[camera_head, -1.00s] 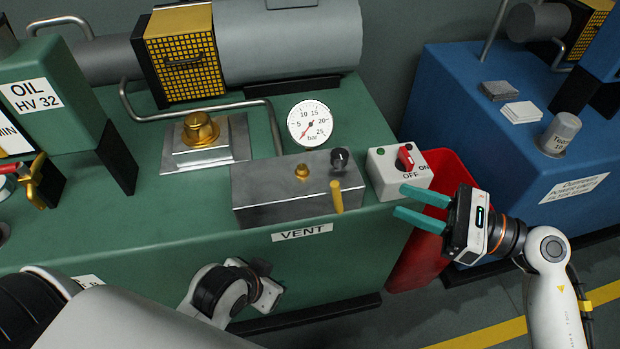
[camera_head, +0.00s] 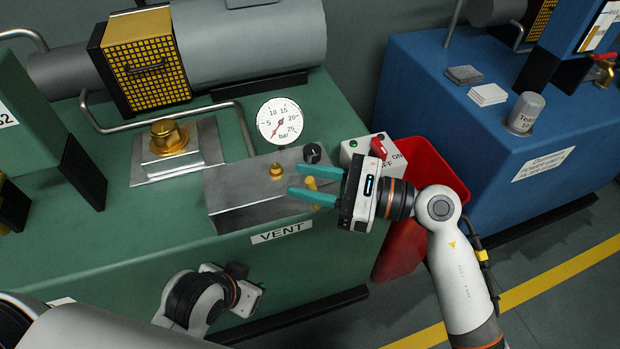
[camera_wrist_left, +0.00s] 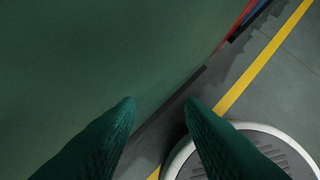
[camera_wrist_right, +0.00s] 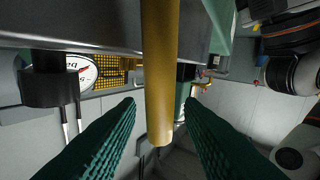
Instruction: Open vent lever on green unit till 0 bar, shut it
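The yellow vent lever (camera_head: 311,183) hangs at the front right edge of the grey metal block (camera_head: 240,205) on the green unit (camera_head: 130,235), above the VENT label. My right gripper (camera_head: 292,181) is open, its teal fingers reaching across the lever. In the right wrist view the lever (camera_wrist_right: 160,75) stands between the two open fingers (camera_wrist_right: 162,105), with visible gaps at the tips. The round gauge (camera_head: 280,121) has a red needle pointing to the lower left, near the low end; the exact value is unclear. My left gripper (camera_wrist_left: 160,103) is open and empty beside the green unit's front.
A black knob (camera_head: 312,153) and a brass fitting (camera_head: 276,170) sit on the block. A switch box (camera_head: 355,148) with a red switch is just behind my right gripper. A red bin (camera_head: 440,165) and a blue unit (camera_head: 450,110) stand to the right.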

